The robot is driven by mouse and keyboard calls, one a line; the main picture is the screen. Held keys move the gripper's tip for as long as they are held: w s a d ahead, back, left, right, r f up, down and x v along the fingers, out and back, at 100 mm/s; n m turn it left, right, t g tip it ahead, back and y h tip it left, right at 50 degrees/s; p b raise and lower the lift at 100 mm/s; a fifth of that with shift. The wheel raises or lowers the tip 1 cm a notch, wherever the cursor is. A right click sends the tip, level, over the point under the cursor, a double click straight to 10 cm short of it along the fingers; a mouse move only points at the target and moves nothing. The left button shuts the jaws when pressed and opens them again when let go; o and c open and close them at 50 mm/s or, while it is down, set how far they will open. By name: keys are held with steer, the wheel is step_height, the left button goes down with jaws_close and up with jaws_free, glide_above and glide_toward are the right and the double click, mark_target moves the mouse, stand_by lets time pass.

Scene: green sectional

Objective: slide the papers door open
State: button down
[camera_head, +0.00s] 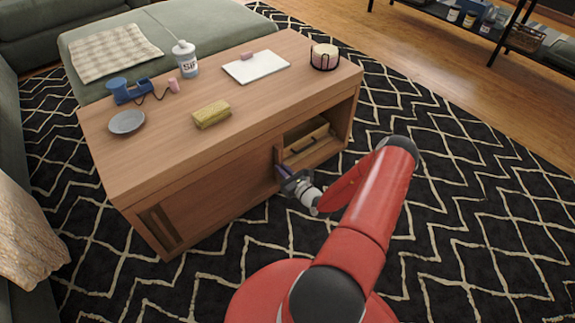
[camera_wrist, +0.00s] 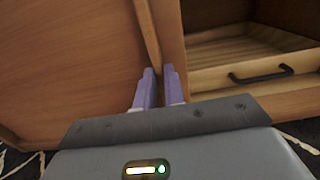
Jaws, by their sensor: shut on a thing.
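The wooden sliding door (camera_head: 225,195) covers the middle of the coffee table's front. It fills the left of the wrist view (camera_wrist: 75,50), with a raised upright strip (camera_wrist: 168,30) at its right edge. My gripper (camera_head: 284,172) is at this right edge. In the wrist view its two purple fingers (camera_wrist: 160,78) are shut on the strip, one on each side. The front is uncovered at the right and in a narrow gap (camera_head: 159,228) at the far left. No papers can be made out.
Patterned rug (camera_head: 460,220) lies clear at the right.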

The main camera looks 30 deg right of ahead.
steer(key=c, duration=1.5)
jaws_free()
steer(key=s, duration=0.7)
steer(key=shift+s+d, duration=0.25)
steer(key=shift+s, duration=0.1)
